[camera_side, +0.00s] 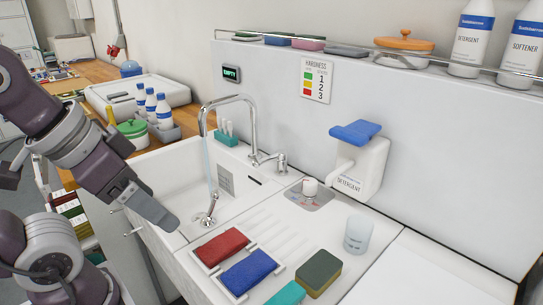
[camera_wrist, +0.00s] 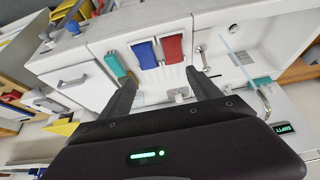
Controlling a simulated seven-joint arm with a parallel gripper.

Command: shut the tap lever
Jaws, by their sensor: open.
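The chrome tap (camera_side: 250,115) arches over the white sink (camera_side: 172,166), and a thin pale-blue stream of water (camera_side: 209,160) falls from its spout. The tap lever (camera_side: 281,160) is a small chrome handle at the right of the tap's base. In the wrist view the tap (camera_wrist: 263,103) and the stream (camera_wrist: 238,58) show at the right. My gripper (camera_side: 168,222) is over the sink's front edge, well apart from the lever. In the wrist view my gripper (camera_wrist: 161,78) has its two fingers spread with nothing held between them. I cannot make out the lever clearly there.
Red (camera_side: 222,246) and blue (camera_side: 248,270) cloths lie on the drainer right of the sink. A sponge (camera_side: 319,273), a clear cup (camera_side: 358,234) and a wall detergent dispenser (camera_side: 358,165) stand further right. A teal brush holder (camera_side: 226,138) sits behind the sink.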

